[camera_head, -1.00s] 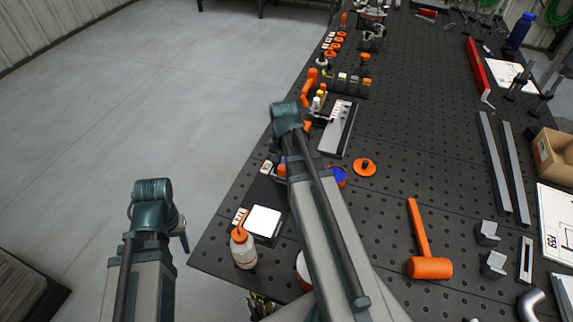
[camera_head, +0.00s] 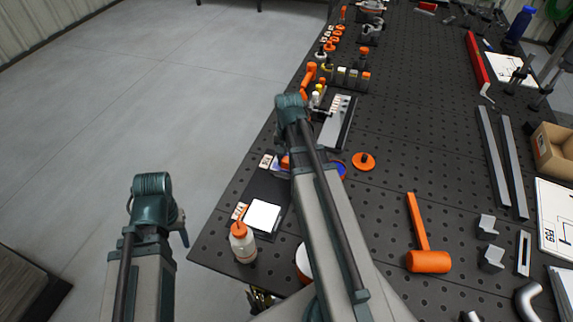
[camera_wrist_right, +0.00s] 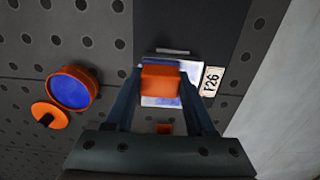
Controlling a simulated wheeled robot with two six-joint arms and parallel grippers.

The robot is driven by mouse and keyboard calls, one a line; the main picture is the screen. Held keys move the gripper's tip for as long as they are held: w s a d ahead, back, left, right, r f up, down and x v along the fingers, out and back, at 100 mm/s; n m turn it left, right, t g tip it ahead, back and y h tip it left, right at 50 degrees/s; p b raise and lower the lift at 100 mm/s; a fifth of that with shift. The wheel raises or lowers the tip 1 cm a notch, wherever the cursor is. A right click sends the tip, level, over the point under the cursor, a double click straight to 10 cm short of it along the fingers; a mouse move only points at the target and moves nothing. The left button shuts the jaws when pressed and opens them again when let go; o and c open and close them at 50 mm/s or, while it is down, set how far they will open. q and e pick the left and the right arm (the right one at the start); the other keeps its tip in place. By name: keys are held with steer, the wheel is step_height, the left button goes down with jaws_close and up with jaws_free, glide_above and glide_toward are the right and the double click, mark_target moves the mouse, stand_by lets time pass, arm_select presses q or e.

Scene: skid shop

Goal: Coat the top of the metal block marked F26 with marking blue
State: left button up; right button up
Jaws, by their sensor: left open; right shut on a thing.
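The metal block marked F26 (camera_wrist_right: 158,101) lies on a dark strip in the right wrist view, beside its F26 label (camera_wrist_right: 211,81). Its visible top is pale with bluish-violet patches; the middle is hidden. My right gripper (camera_wrist_right: 160,80) is shut on an orange applicator (camera_wrist_right: 161,78) directly over the block; I cannot tell whether they touch. An open orange-rimmed pot of marking blue (camera_wrist_right: 71,90) stands to the left; it is partly hidden in the head view (camera_head: 341,170). My left gripper (camera_head: 183,238), open and mostly hidden by its arm, hangs off the table's left side.
An orange lid (camera_head: 363,161) lies beside the pot. A bottle with an orange cap (camera_head: 242,245) and a white-topped block (camera_head: 262,215) stand near the table's front left. An orange mallet (camera_head: 428,260) lies to the right. The black perforated table is clear around the lid.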

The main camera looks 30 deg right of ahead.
steer(key=shift+w+d, duration=1.4)
steer(key=shift+d, duration=0.25)
steer(key=shift+w+d+f, duration=0.1)
steer(key=shift+w+d, duration=0.9)
steer(key=shift+d, duration=0.15)
steer(key=shift+w+d+r+p, duration=0.1)
steer(key=shift+r+p, duration=0.4)
steer(key=shift+r, duration=0.1)
step_height(320, 180, up, 5)
steer(key=p, duration=0.4)
steer(key=shift+f+p, duration=0.1)
steer(key=shift+p, duration=0.25)
